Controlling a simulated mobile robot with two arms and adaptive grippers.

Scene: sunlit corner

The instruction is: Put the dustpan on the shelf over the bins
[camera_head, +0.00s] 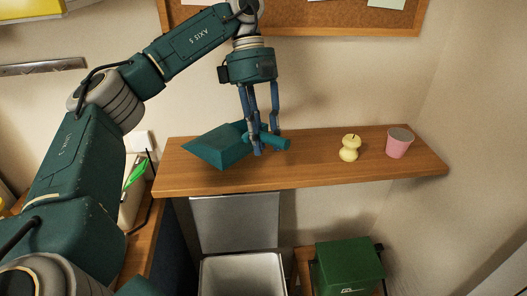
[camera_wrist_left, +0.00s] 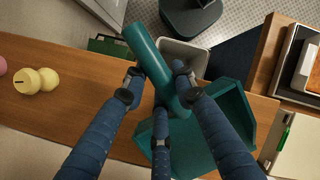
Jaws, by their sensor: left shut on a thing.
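The teal dustpan (camera_head: 217,145) is at the left part of the wooden shelf (camera_head: 318,170), over the bins. My left gripper (camera_head: 261,146) comes down from above and is shut on the dustpan's handle. In the left wrist view, the gripper's fingers (camera_wrist_left: 155,92) close around the thick handle, and the dustpan's pan (camera_wrist_left: 205,130) spreads below them. The pan looks to be on or just above the shelf; I cannot tell if it touches. An open grey bin (camera_head: 243,272) and a green bin (camera_head: 348,268) stand below the shelf. My right gripper is not in view.
A yellow pear-shaped object (camera_head: 349,148) and a pink cup (camera_head: 399,143) stand on the shelf's right part. The shelf between the handle and the yellow object is clear. A cork board (camera_head: 310,17) hangs above. A counter with a green-handled item (camera_head: 136,172) is at left.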

